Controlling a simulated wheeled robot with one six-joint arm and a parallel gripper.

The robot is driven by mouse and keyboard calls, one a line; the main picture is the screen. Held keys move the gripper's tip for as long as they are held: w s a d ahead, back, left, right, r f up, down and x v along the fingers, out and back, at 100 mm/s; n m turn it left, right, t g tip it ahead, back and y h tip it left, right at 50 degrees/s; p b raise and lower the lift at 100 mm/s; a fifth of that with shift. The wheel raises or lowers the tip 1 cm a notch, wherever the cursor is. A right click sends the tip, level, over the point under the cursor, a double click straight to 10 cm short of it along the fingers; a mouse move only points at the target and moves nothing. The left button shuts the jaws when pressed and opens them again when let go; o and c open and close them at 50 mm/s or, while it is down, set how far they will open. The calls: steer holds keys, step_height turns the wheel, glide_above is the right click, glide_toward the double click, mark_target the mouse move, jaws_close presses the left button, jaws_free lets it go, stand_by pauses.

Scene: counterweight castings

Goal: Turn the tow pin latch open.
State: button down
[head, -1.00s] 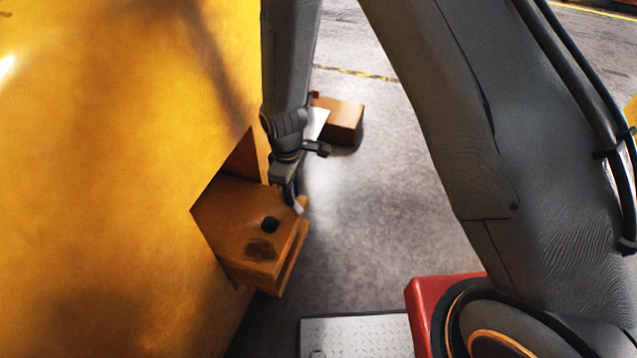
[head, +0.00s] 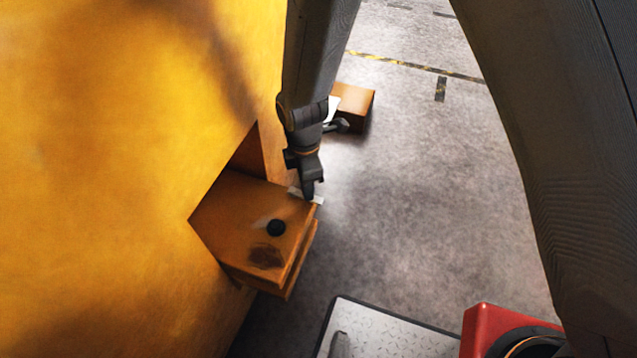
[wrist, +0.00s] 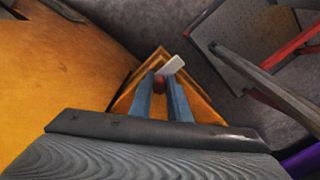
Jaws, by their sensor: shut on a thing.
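The tow pin latch shows as a pale flat tab (head: 319,201) at the far outer corner of an orange bracket (head: 240,205) on the yellow casting. My gripper (head: 309,194) points down at that corner, its jaws shut on the latch. In the wrist view my two blue-grey fingers (wrist: 160,98) straddle a small red part (wrist: 160,83), and the pale tab (wrist: 172,66) sticks out just past their tips. The exact grip is partly hidden by the fingers.
The large yellow casting (head: 120,150) fills the left side. An orange block (head: 354,105) lies on the floor behind my gripper. The grey floor (head: 420,210) to the right is clear. A red housing and tread plate (head: 385,335) sit at the lower right.

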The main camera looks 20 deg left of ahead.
stand_by(0.4)
steer(key=c, duration=1.7)
jaws_free()
steer(key=shift+w, duration=0.1)
steer(key=shift+o, duration=0.2)
steer(key=shift+r, duration=0.1)
steer(key=shift+r+b, duration=0.8)
steer(key=shift+r, duration=3)
